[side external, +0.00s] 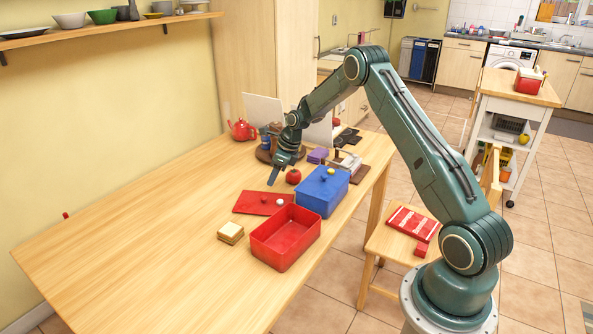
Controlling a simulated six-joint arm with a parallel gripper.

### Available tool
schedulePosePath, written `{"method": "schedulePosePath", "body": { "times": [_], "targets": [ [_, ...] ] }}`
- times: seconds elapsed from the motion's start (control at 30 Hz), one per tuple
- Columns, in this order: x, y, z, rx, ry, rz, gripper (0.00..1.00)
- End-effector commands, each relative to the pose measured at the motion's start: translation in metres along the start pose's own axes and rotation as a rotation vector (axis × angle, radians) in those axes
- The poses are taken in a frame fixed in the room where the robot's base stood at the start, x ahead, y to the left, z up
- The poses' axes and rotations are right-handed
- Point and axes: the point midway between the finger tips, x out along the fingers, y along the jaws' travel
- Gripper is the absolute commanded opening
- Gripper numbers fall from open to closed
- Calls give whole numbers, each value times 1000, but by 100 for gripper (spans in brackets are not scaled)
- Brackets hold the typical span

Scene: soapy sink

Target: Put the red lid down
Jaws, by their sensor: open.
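A blue box (322,194) with a yellow knob on top stands right of the lid. A red apple (293,176) is close to my gripper. A bread stack (230,232) lies in front left. A red teapot (241,130) stands behind.

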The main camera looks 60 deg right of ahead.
Motion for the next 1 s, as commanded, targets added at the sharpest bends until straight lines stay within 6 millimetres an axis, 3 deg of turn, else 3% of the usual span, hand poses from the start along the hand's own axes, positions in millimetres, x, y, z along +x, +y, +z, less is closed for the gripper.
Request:
{"method": "schedulePosePath", "body": {
  "times": [0.3, 1.0],
  "targets": [
    [-28, 0, 0, -1, -1, 1, 42],
    [-32, 2, 2, -12, 0, 0, 42]
  ]
}}
